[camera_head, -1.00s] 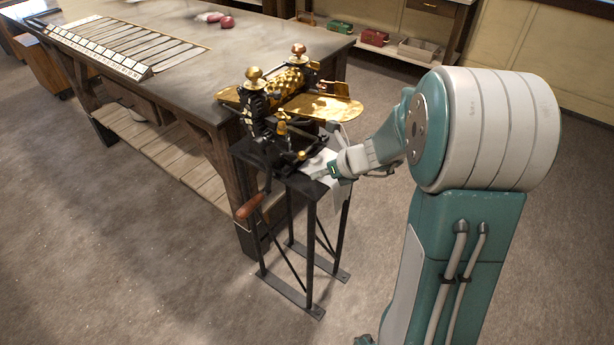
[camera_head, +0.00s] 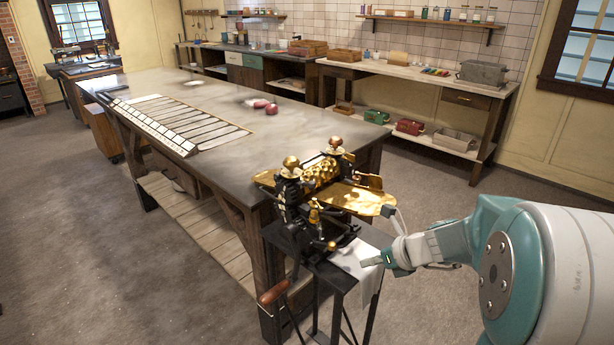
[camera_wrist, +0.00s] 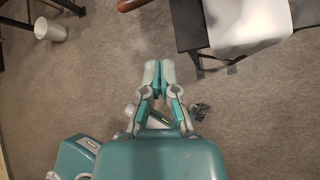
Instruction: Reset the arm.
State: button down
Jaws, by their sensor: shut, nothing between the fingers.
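My gripper (camera_head: 374,262) is at the right in the head view, in front of the roller machine's stand, and overlaps the white cloth or paper there in the picture. In the wrist view its two fingers (camera_wrist: 159,74) are together with nothing between them, over bare floor. The white sheet (camera_wrist: 248,25) lies on the dark stand at upper right there, apart from the fingers. The roller machine (camera_head: 322,178) has brass rollers, brass knobs and a black frame.
A wooden crank handle (camera_head: 273,292) sticks out low at the stand's left. The large workbench (camera_head: 230,105) stands behind the machine. A wall bench (camera_head: 420,75) is at the back right. A white bucket (camera_wrist: 50,29) stands on the floor. Floor below the gripper is mostly clear.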

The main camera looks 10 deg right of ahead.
jog(key=s+a+r+n+g+h, duration=0.2)
jog(key=s+a+r+n, duration=0.55)
jog(key=n, duration=0.65)
jog(key=s+a+r+n+t+h, duration=0.1)
jog(key=s+n+h, duration=0.3)
jog(key=s+n, duration=1)
jog(key=shift+r+n+h, duration=0.3)
jog(key=shift+r+n, duration=0.25)
jog(key=shift+n, duration=1.15)
